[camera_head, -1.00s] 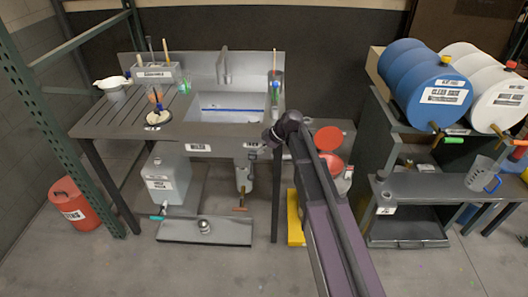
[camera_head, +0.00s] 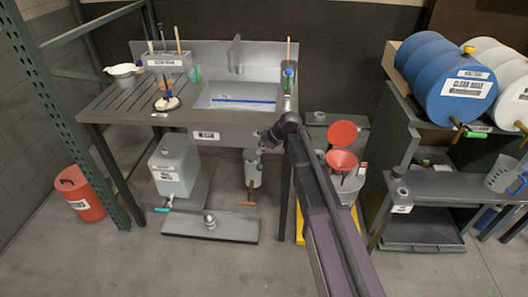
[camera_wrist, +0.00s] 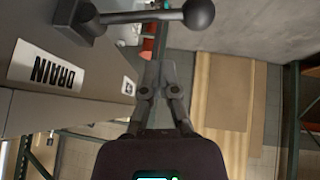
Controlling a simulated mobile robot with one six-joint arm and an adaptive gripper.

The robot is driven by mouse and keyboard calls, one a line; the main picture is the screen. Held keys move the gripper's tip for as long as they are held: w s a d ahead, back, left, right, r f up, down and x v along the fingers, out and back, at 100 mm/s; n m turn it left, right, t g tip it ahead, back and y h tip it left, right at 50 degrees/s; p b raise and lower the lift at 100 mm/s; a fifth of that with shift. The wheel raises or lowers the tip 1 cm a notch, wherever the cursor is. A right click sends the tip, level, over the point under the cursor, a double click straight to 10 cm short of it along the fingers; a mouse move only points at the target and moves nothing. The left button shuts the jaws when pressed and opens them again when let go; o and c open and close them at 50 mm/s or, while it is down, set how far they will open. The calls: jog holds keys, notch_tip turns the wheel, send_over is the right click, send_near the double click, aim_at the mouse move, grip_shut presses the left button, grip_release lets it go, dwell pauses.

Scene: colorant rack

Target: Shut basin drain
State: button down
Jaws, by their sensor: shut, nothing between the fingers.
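The basin (camera_head: 225,93) is a grey sink set in the bench top, with a blue strip across it. In the wrist view a dark lever (camera_wrist: 140,16) with a black ball knob (camera_wrist: 199,16) sticks out from the bench's front panel beside a DRAIN label (camera_wrist: 45,72). My gripper (camera_wrist: 160,68) is shut and empty, its tips just below the lever in that picture and apart from it. In the head view my gripper (camera_head: 268,140) is at the front panel, right of centre, and my wrist hides the lever there.
Red funnels (camera_head: 342,133) stand right of the bench. The floor in front is clear.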

aim_at(261, 159)
jog(key=shift+w+d+f+b, duration=0.15)
jog(key=shift+d+f+b, duration=0.05)
jog(key=shift+f+b, duration=0.55)
jog(key=shift+w+d+f+b, duration=0.15)
jog(key=shift+f+b, duration=0.35)
jog(key=shift+f, duration=0.3)
jog(key=shift+d, duration=0.15)
jog(key=shift+d+f, duration=0.1)
jog(key=shift+f, duration=0.05)
